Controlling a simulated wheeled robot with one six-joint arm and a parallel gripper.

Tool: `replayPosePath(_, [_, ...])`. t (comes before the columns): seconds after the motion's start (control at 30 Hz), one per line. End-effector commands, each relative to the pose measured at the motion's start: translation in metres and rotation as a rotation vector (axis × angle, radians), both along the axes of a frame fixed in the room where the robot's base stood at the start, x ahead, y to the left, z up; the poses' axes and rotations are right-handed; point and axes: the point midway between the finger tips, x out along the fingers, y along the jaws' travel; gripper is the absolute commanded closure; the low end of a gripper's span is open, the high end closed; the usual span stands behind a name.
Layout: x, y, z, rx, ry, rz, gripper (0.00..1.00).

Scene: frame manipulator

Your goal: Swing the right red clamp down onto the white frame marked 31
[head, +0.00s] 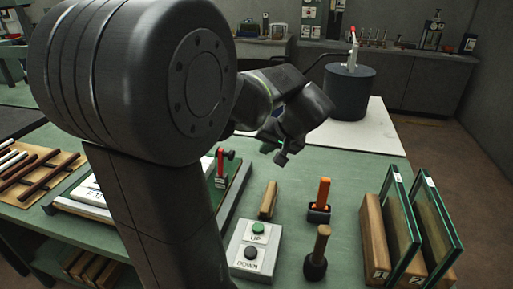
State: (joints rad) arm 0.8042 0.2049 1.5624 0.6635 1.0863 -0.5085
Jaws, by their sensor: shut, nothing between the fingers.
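The right red clamp (220,165) stands on the green bench just right of my arm's column, its red handle upright and a dark knob beside it. A white frame (88,207) with a partly readable label ending in 31 lies to the left, and my arm hides most of its middle and right part. My gripper (281,152) is shut and empty, above the bench to the right of the red clamp and apart from it. No other red clamp shows; my arm may cover it.
An UP/DOWN button box (249,250), a wooden block (268,200), an orange-handled tool in a holder (319,200) and a mallet (317,258) stand in front. Glass panes (402,218) are at right, a rack of rods (35,170) at left, a dark cylinder (349,92) behind.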

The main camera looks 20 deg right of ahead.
Motion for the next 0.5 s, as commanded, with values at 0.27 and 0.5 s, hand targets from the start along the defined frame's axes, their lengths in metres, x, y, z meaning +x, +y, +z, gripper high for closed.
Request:
replayPosePath(0.27, [0.035,0.010,-0.045,0.006,0.007,0.003,1.00])
replayPosePath(0.5, [0.063,0.026,-0.064,0.000,0.002,0.005,1.00])
